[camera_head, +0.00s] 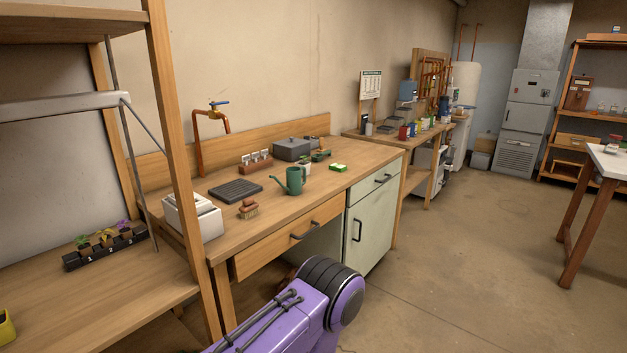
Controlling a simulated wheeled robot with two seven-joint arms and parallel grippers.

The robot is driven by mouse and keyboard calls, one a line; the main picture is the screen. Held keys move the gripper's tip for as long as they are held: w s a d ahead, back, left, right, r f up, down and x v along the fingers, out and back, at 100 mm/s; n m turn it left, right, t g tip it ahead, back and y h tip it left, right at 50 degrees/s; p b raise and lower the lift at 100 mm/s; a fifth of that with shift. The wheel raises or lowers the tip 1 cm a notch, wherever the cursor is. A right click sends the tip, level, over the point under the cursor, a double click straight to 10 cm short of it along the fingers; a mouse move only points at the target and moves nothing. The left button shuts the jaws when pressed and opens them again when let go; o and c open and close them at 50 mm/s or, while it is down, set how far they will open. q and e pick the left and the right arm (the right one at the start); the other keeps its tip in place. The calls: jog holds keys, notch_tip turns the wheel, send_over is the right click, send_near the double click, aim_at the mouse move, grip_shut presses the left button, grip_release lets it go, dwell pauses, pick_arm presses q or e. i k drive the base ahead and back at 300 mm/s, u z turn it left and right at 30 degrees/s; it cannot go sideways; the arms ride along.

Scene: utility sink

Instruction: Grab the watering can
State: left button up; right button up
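A green watering can (294,181) stands upright on the wooden workbench (331,185), near the middle of its top. Its spout points left and its handle is on the right. A purple and black arm part of mine shows at the bottom centre, in front of the bench. No gripper shows in the head view, and nothing touches the can.
A black tray (235,190), a brush (248,208), a grey box (291,149) and a green-yellow item (338,168) lie around the can. A wooden shelf (172,150) stands at the left. Open floor (450,270) lies to the right.

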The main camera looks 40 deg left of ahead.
aim_at(295, 183)
jog(key=i, duration=3.25)
jog(key=u, duration=2.4)
